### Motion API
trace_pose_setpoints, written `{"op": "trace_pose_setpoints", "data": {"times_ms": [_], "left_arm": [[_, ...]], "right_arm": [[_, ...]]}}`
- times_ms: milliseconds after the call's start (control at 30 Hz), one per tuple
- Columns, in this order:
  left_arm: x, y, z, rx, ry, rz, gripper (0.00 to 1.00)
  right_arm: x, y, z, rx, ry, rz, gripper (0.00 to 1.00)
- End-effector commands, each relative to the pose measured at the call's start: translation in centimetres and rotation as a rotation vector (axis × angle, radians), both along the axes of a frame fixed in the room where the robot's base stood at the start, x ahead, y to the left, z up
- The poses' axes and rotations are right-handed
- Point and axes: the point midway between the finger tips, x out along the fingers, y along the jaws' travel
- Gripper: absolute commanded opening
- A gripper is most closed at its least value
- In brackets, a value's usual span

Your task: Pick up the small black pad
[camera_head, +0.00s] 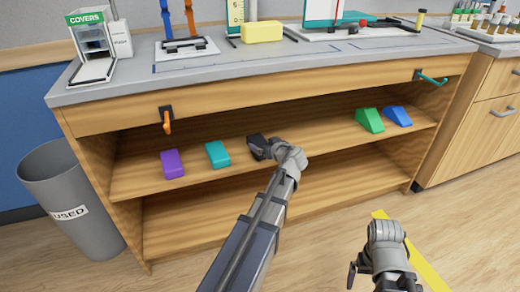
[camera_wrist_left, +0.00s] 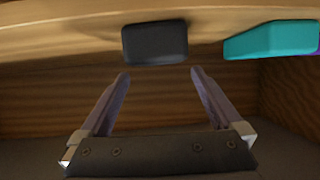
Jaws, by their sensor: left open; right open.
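The small black pad (camera_head: 256,140) lies on the open shelf under the counter, to the right of the teal pad (camera_head: 217,154). In the head view my left gripper (camera_head: 268,150) is right beside the black pad and partly covers it. In the left wrist view the black pad (camera_wrist_left: 155,43) lies just beyond the tips of the open left fingers (camera_wrist_left: 161,74), roughly centred between them. The space between the fingers is empty. My right gripper (camera_head: 378,277) is open and empty, low in front of the cabinet, away from the shelf.
A purple block (camera_head: 172,164) lies left of the teal pad, which shows at right in the wrist view (camera_wrist_left: 272,40). Green (camera_head: 369,120) and blue (camera_head: 397,116) wedges are at the shelf's right. The countertop (camera_head: 330,60) is above. A grey bin (camera_head: 70,200) stands left.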

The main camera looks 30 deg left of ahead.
Motion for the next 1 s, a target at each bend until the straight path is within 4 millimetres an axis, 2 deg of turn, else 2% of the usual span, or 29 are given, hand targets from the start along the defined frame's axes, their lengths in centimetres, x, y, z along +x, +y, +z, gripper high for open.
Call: {"op": "trace_pose_setpoints", "data": {"times_ms": [167, 400, 533, 767, 1000], "left_arm": [[0.3, 0.3, -0.4, -0.001, 0.001, 0.000, 1.00], [2.1, 2.5, -2.3, -0.001, 0.001, 0.001, 1.00], [2.8, 3.5, -2.6, 0.000, 0.002, 0.001, 1.00], [2.7, 3.6, -2.5, 0.000, 0.001, 0.000, 1.00], [2.7, 3.6, -2.5, 0.000, 0.001, 0.000, 0.73]], "right_arm": [[0.0, 0.0, -0.4, 0.000, 0.000, -0.001, 1.00], [0.0, 0.0, -2.2, 0.000, -0.001, -0.005, 1.00], [0.0, 0.0, -2.6, 0.000, -0.001, -0.007, 1.00], [0.0, 0.0, -2.5, 0.000, -0.001, -0.007, 1.00], [0.0, 0.0, -2.5, 0.000, -0.001, -0.007, 1.00]]}}
